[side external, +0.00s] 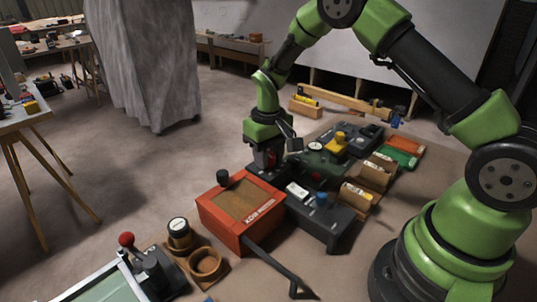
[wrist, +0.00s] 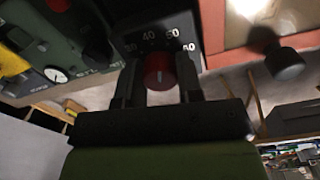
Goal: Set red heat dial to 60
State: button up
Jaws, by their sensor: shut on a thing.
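The red heat dial (wrist: 160,72) sits on a dark panel (wrist: 118,18) in the wrist view, with white numbers around its far side. In the side external view my gripper (side external: 268,158) points down onto the dark unit behind the orange box, and hides most of the dial.
The orange box (side external: 227,225) with a black knob (side external: 223,177) stands close in front of my gripper. A dark unit with a blue knob (side external: 321,199) stands at front right.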

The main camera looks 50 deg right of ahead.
jog(key=m, duration=0.6)
jog(key=shift+m, duration=0.3)
jog(key=m, duration=0.5)
jog(key=shift+m, duration=0.4)
jog(key=o, duration=0.9)
notch_tip(320, 180, up, 10)
jog(key=shift+r, duration=0.1)
